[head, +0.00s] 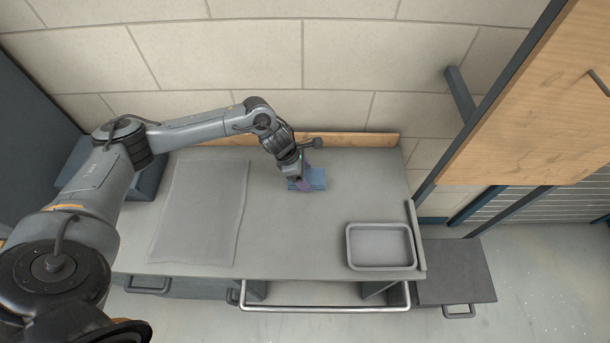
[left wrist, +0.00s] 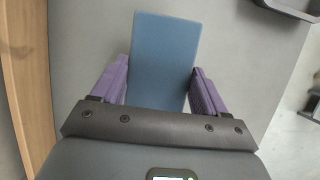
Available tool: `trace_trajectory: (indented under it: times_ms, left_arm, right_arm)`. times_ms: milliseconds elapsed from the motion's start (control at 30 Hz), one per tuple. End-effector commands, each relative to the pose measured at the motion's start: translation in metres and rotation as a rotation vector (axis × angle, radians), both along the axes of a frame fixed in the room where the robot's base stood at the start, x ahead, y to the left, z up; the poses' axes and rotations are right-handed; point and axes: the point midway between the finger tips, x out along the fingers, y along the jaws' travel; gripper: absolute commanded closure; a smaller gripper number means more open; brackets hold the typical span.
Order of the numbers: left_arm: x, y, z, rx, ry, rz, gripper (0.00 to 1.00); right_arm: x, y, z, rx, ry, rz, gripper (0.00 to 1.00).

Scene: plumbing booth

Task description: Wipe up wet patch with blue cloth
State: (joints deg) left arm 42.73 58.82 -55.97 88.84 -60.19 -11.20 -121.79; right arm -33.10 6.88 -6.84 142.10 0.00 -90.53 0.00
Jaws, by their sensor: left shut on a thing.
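The blue cloth (head: 318,180) is at the back middle of the grey worktop, right under my left gripper (head: 305,184). In the left wrist view the blue cloth (left wrist: 163,60) is a flat rectangle between the two purple fingers of my left gripper (left wrist: 158,92). The left gripper is shut on the cloth, which is at or close to the worktop surface; I cannot tell if it touches. No wet patch can be made out on the worktop; it may be under the cloth or too faint to see. My right gripper is not in view.
A grey mat (head: 200,212) lies on the left of the worktop (head: 290,240). A grey tray (head: 380,247) stands at the front right. A wooden strip (head: 360,140) runs along the back edge. The middle of the worktop is clear.

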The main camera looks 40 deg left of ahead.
Motion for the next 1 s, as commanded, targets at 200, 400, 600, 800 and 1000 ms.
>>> trace_trajectory:
  times_ms: [200, 400, 600, 800, 1000]
  left_arm:
    - [-0.001, 0.002, 0.019, 0.000, 0.000, 0.001, 0.55]
    - [-0.001, 0.002, 0.019, 0.000, 0.000, 0.001, 0.55]
    - [-0.001, 0.001, 0.019, 0.000, 0.000, 0.002, 0.55]
    - [-0.001, 0.001, 0.019, 0.000, 0.000, 0.002, 0.55]
    - [-0.001, 0.002, 0.019, 0.000, 0.000, 0.017, 0.55]
  right_arm:
    - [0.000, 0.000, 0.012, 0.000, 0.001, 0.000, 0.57]
    - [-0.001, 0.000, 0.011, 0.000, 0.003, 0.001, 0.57]
    - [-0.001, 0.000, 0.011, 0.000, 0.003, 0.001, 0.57]
    - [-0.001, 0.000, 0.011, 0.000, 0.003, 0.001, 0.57]
    - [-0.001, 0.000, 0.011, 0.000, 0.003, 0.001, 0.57]
